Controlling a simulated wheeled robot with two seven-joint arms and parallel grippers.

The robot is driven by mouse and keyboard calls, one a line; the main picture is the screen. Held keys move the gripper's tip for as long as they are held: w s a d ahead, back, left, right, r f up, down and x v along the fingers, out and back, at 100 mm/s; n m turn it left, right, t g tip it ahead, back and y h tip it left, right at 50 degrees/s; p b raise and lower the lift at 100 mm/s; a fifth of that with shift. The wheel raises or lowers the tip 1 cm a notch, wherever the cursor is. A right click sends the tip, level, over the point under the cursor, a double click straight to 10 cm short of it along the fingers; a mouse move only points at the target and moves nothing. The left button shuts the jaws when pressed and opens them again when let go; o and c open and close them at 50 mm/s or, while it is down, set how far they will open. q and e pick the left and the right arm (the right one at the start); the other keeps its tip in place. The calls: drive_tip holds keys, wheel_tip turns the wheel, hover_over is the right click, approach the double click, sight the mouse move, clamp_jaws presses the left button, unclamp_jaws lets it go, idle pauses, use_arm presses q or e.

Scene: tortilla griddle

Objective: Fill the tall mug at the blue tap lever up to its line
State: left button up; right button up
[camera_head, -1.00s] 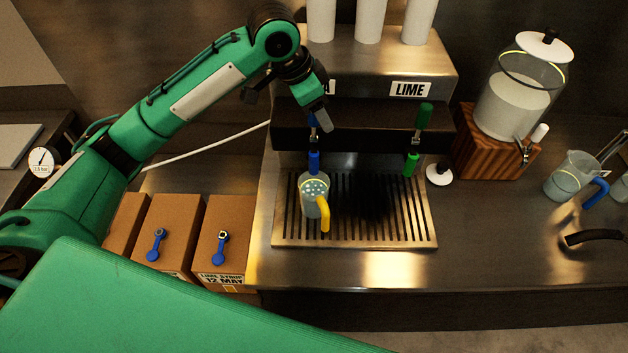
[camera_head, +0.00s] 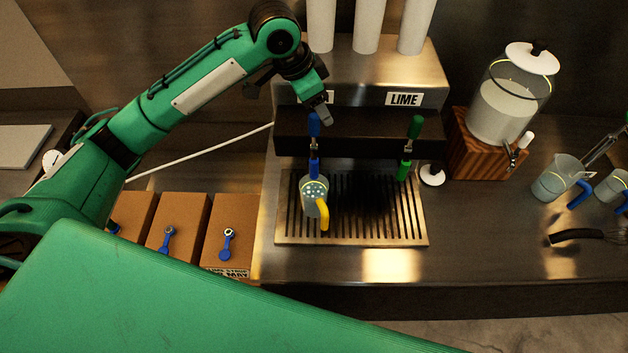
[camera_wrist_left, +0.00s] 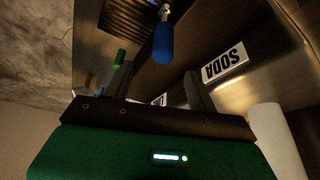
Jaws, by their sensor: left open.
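The tall mug (camera_head: 312,203), clear with a yellow handle, stands on the drip grate below the blue spout (camera_head: 314,168). Pale bubbly liquid shows inside it, and a yellow line rings it near the top. I cannot tell whether the liquid meets the line. The blue tap lever (camera_head: 314,125) hangs from the dispenser front above the mug; it also shows in the left wrist view (camera_wrist_left: 163,43), beyond the fingers. My left gripper (camera_head: 320,110) is open and empty, close above the lever, seemingly apart from it. My right gripper is out of view.
A green lever (camera_head: 415,127) under a LIME label is to the right on the same dispenser (camera_head: 360,75). Syrup boxes (camera_head: 232,225) stand left. A glass jar (camera_head: 505,105) on a wooden block and blue-handled jugs (camera_head: 558,180) stand right.

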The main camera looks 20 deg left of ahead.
use_arm(q)
drive_tip(key=shift+v, duration=2.5)
